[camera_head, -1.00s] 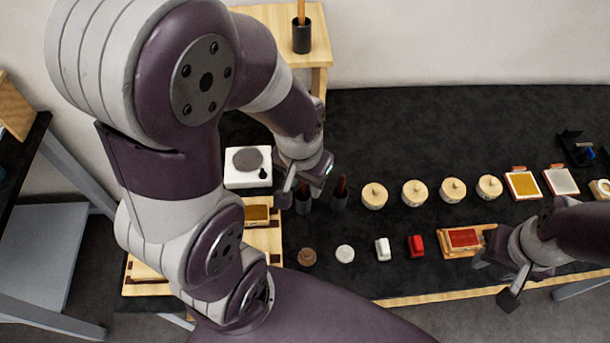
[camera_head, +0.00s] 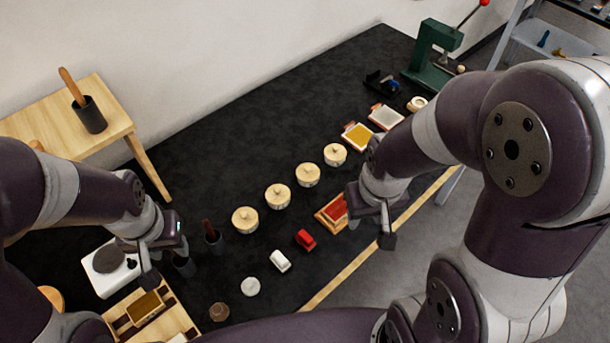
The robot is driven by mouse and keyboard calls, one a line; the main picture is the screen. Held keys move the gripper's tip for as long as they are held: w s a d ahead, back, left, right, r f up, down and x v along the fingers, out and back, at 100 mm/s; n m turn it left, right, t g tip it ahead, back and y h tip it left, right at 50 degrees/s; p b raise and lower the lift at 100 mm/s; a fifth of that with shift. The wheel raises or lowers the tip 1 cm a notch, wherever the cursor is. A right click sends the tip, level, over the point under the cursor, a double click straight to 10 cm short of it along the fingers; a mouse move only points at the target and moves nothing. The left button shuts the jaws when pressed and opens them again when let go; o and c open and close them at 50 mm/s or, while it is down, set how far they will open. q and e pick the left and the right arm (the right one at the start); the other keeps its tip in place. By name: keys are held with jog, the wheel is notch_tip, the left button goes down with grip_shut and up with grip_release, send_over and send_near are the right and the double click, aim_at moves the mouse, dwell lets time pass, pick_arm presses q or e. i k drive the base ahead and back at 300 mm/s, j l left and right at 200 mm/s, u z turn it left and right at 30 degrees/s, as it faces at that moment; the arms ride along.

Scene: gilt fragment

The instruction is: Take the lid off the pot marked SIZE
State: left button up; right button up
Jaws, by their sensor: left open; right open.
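Several round cream pots with knobbed lids stand in a slanting row on the black table: the nearest pot (camera_head: 245,220), a second pot (camera_head: 278,196), a third pot (camera_head: 307,175) and the farthest pot (camera_head: 335,155). All have their lids on. Their markings are too small to read, so I cannot tell which says SIZE. My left gripper (camera_head: 163,258) is open and empty, left of the nearest pot, near the dark cups. My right gripper (camera_head: 370,218) is open and empty, right of the pots, beside the red pad. Both are apart from the pots.
A white disc (camera_head: 250,287), white block (camera_head: 280,261) and red block (camera_head: 305,239) lie in front. A red pad (camera_head: 336,209) is close to my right gripper. The black table's back (camera_head: 255,120) is clear.

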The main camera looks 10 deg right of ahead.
aim_at(307, 173)
jog(key=i+l, duration=0.15)
jog(key=l, duration=0.2)
jog(key=i+l, duration=0.15)
jog(key=l, duration=0.15)
jog(key=i+l, duration=0.1)
jog(key=l, duration=0.25)
jog(key=i+l, duration=0.15)
jog(key=l, duration=0.15)
jog(key=i+l+u, duration=0.1)
jog(key=l, duration=0.25)
jog(key=u, duration=0.4)
jog(key=l+u, duration=0.1)
jog(key=u, duration=0.3)
jog(key=l+u, duration=0.1)
jog(key=u, duration=0.7)
jog(key=l+u, duration=0.15)
jog(key=u, duration=0.25)
